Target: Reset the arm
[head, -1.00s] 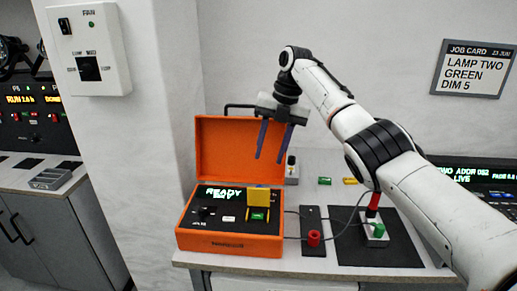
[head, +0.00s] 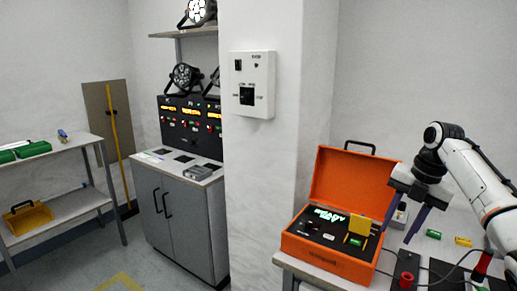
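My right arm comes in from the right edge. Its gripper (head: 403,223) has two dark purple fingers spread apart with nothing between them. It hangs pointing down, just right of the open orange case (head: 327,262). The case stands on a table and has a lit green display, a yellow block (head: 360,225) and a small green piece on its panel. The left gripper is not in view.
Green (head: 433,234) and yellow (head: 463,241) pieces lie on the table (head: 290,263), near a red knob on a dark plate (head: 406,280). A white pillar with a switch box (head: 252,84) stands left of it. A grey cabinet (head: 178,215) and shelf table (head: 50,156) are farther left. Open floor lies between.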

